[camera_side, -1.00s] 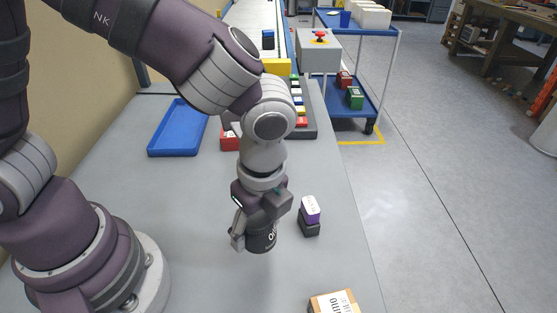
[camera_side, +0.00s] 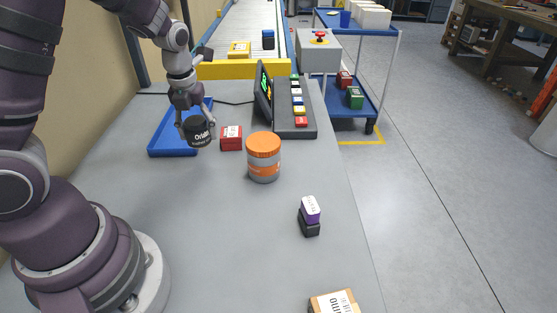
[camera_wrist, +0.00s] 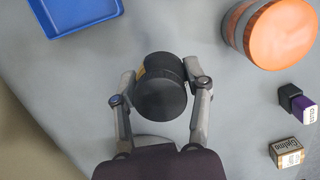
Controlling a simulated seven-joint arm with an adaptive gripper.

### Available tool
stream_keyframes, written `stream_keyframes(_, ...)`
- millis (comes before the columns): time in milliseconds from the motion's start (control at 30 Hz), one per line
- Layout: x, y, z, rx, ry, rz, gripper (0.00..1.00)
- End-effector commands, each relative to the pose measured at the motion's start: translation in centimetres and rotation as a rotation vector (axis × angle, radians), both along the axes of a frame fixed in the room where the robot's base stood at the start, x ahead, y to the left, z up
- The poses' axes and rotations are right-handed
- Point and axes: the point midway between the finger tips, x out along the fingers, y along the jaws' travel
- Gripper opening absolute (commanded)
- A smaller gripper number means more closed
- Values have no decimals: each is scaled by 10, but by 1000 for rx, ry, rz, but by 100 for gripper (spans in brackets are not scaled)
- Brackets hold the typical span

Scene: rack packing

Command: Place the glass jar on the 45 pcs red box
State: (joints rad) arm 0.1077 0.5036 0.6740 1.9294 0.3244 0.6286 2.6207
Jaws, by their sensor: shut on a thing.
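My gripper (camera_side: 193,116) is shut on a dark round jar (camera_side: 199,133) with white lettering; I cannot tell if it is glass. The jar also shows between the two fingers in the wrist view (camera_wrist: 161,90). It is held above the table near the blue tray's right edge, to the left of a small red box (camera_side: 231,139) and apart from it. The red box has a white label on top, too small to read, and does not show in the wrist view. A larger jar with an orange lid (camera_side: 264,145) stands upright on the table.
A blue tray (camera_side: 160,148) lies behind and left. A dark screen (camera_side: 264,92) and a panel of colored blocks (camera_side: 298,128) stand behind the orange-lidded jar. A purple and black item (camera_side: 310,216) and a brown box (camera_side: 334,303) are nearer. The middle table is clear.

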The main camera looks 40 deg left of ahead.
Motion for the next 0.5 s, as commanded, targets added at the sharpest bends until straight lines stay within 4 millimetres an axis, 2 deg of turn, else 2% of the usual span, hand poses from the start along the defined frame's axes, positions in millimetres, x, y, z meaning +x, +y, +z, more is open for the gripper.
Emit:
stream_keyframes(200,46,21,-6,1,4,-1,8)
stream_keyframes(500,92,40,-12,2,9,-7,8)
